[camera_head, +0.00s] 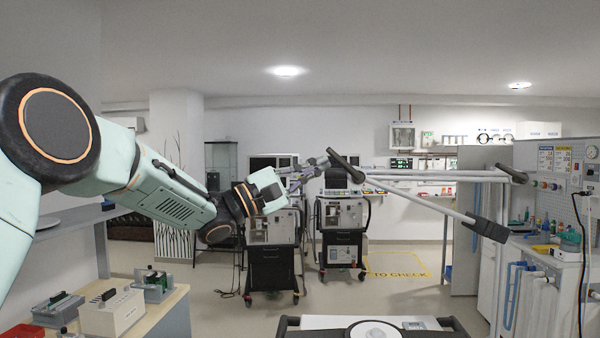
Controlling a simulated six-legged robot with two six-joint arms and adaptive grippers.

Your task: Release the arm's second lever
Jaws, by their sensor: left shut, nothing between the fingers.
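A jointed grey support arm (435,175) spans the right half of the view. One tube runs nearly level and another (420,199) slopes down right to a black end piece (490,230). A black lever (345,165) sits at the arm's left joint, tilted down to the right. Another black lever (512,174) sits at the right joint. My left gripper (322,164) reaches in from the left and is shut and empty. Its tips appear beside the left lever; I cannot tell whether they touch it. My right gripper is out of view.
Two wheeled ventilator carts (272,254) (342,250) stand behind the gripper. A bench with devices (112,310) is at lower left. A dark-framed cart with a white disc (375,330) is at the bottom. A workbench with pegboard (565,175) lines the right. The marked floor (398,264) is clear.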

